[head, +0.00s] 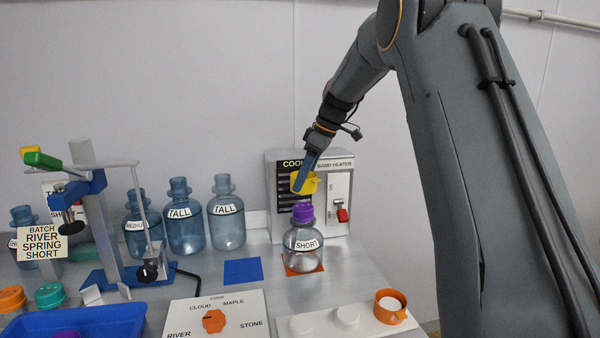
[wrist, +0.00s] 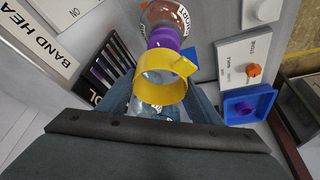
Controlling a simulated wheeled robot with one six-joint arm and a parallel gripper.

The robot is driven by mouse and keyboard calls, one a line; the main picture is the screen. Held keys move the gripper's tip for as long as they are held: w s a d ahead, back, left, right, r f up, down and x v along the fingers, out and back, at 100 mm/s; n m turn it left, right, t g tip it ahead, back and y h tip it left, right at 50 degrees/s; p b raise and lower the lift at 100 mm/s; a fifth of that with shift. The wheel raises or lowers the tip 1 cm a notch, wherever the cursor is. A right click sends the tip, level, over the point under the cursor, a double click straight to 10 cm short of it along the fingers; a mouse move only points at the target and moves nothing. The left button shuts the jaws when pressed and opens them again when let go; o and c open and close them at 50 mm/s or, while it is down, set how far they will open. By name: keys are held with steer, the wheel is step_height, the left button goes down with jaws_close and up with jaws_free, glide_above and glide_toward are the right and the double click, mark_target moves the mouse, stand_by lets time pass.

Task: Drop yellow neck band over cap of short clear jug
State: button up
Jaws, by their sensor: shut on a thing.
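My gripper (head: 302,183) is shut on the yellow neck band (head: 309,184) and holds it in the air a little above the purple cap (head: 302,212) of the short clear jug (head: 303,243). The jug stands upright on an orange square (head: 318,268) and bears a SHORT label. In the wrist view, the yellow band (wrist: 160,81) is an open ring with a small tab. The purple cap (wrist: 163,39) shows beyond its rim. The band and cap look apart in the head view.
The band heater box (head: 283,168) with a red switch stands close behind the jug. Blue TALL jugs (head: 186,225) stand to the left. A dial panel (head: 240,312) and a white plate with an orange cup (head: 390,307) lie in front. A blue square (head: 242,271) is bare.

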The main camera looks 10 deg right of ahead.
mark_target(303, 206)
steer(key=shift+a, duration=0.15)
steer(key=shift+s, duration=0.1)
steer(key=shift+f, duration=0.25)
steer(key=shift+f+b, duration=1.45)
steer(key=shift+f, duration=0.65)
steer(key=shift+f+b, duration=1.35)
steer(key=shift+f, duration=0.8)
stand_by(0.6)
stand_by(0.6)
steer(key=o, duration=1.6)
steer(key=shift+c, duration=0.2)
